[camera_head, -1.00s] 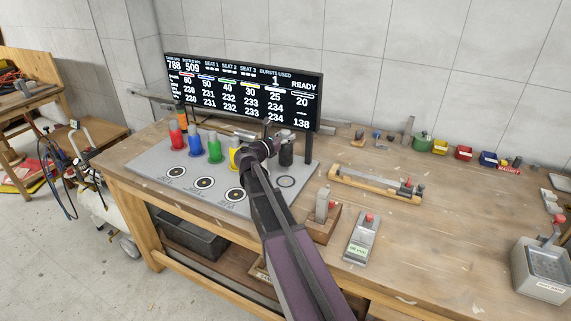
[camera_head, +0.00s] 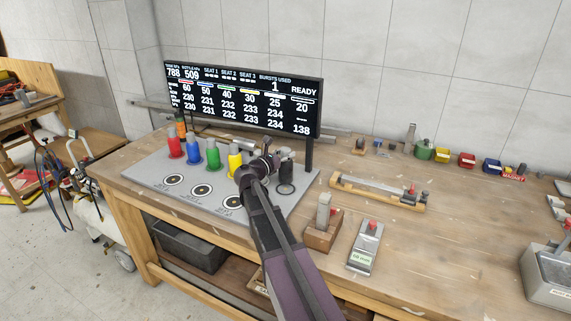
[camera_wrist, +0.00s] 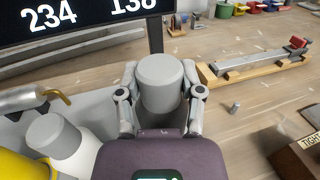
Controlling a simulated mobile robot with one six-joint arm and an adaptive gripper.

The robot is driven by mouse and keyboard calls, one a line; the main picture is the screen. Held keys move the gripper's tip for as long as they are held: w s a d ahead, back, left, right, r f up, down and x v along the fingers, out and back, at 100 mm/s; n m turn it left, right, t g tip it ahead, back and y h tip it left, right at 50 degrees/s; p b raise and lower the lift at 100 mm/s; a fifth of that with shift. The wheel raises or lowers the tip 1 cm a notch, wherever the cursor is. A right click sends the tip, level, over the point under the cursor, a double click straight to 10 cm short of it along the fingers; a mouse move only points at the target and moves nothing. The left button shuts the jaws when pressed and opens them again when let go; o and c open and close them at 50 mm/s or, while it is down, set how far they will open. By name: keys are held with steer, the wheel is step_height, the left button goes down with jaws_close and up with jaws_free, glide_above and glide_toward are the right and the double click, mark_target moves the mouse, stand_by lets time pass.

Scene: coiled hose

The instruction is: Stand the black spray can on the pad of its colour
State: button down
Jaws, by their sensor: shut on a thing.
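The black spray can (camera_head: 286,166) is upright between the fingers of my gripper (camera_head: 270,165), at the right part of the grey board (camera_head: 150,171). In the wrist view its light grey top (camera_wrist: 162,72) fills the space between the two fingers of my gripper (camera_wrist: 160,95), which touch it on both sides. A dark ring-shaped pad (camera_head: 285,189) on the board lies just below the can in the head view. The can's foot is hard to see, so I cannot tell whether it touches the board.
Red (camera_head: 174,147), blue (camera_head: 193,153), green (camera_head: 212,158) and yellow (camera_head: 234,165) cans stand left of my gripper. Target discs (camera_head: 203,191) lie in front of them. A display (camera_head: 242,95) stands behind. A wooden block (camera_head: 322,230) is at right.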

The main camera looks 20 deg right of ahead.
mark_target(286, 162)
steer(key=shift+f+b, duration=1.85)
steer(key=shift+b, duration=0.05)
steer(key=shift+f, duration=0.1)
steer(key=shift+c, duration=1.1)
jaws_free()
steer(key=v, duration=1.2)
